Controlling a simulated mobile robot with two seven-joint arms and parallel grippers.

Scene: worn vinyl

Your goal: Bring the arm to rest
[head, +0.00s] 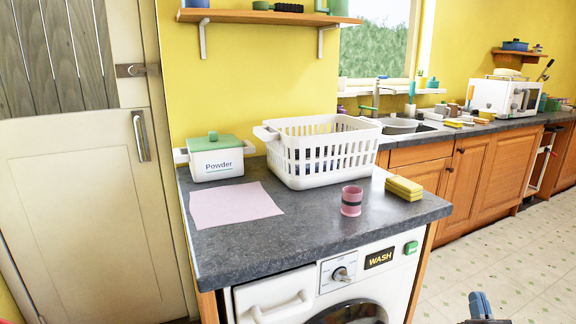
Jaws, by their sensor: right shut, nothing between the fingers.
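My right gripper (480,303) shows at the bottom edge of the head view, right of the washing machine. Only its blue-grey tip end and a dark part below it are in the picture. It is shut and holds nothing. It is over the pale floor, apart from the counter. The rest of the right arm is out of the picture. My left gripper is not in view.
The grey counter (250,236) holds a powder box (215,160), a pink cloth (234,204), a white basket (318,152), a pink cup (351,201) and yellow sponges (404,188). The washing machine (300,296) is below. The patterned floor (500,240) at right is clear.

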